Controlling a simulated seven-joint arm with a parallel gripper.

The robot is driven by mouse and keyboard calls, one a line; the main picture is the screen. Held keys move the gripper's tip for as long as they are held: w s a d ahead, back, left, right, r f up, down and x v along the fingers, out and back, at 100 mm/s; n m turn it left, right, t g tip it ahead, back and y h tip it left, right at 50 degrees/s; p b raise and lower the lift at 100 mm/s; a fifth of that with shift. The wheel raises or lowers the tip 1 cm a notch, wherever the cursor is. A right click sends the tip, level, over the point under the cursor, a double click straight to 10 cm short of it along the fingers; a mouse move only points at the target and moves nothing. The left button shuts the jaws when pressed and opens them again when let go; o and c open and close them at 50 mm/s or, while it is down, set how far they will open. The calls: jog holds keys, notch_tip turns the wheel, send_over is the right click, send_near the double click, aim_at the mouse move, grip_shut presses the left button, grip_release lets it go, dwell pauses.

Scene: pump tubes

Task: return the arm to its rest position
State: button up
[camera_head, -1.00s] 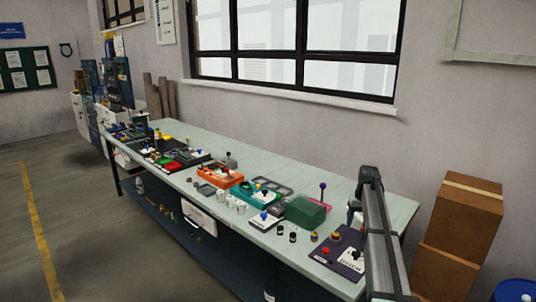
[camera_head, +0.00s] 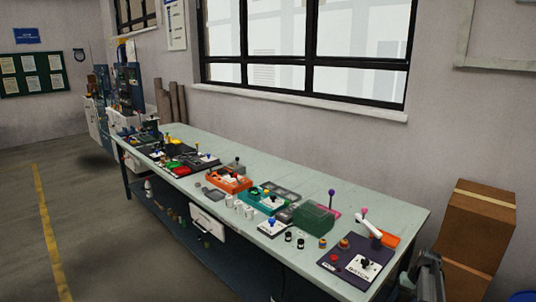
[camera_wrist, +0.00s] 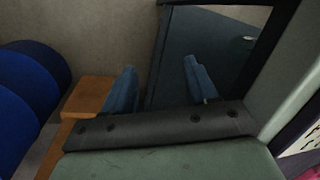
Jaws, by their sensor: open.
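My gripper (camera_wrist: 160,86) shows in the wrist view with two blue-grey fingers spread apart and nothing between them. A dark bar with bolts crosses the picture in front of the finger bases. In the head view only part of my arm shows, low at the right edge of the bench; the gripper cannot be made out there. The long pale-green workbench (camera_head: 395,210) runs from the back left to the front right, and my arm is beside its near right end.
A dark control panel (camera_head: 340,272), an orange block with a white lever (camera_head: 370,226) and a green box (camera_head: 314,217) stand on the near bench end. Cardboard boxes (camera_head: 480,222) are stacked at right. Blue barrels (camera_wrist: 30,85) and a brown box (camera_wrist: 90,95) show in the wrist view.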

jog(key=s+a+f+n+g, duration=0.2)
jog(key=s+a+f+g, duration=0.2)
jog(key=s+a+f, duration=1.8)
jog(key=s+a+f+n+g+h, duration=0.1)
jog(key=s+a, duration=0.4)
jog(key=s, duration=0.7)
jog(key=s+a+f+n+g+h, duration=0.1)
jog(key=s+a, duration=0.4)
jog(key=s, duration=0.7)
notch_tip(320, 180, down, 2)
jog(key=shift+a+f+g+h, duration=0.3)
jog(key=shift+g+h, duration=0.1)
jog(key=shift+g, duration=0.1)
jog(key=shift+o, duration=0.2)
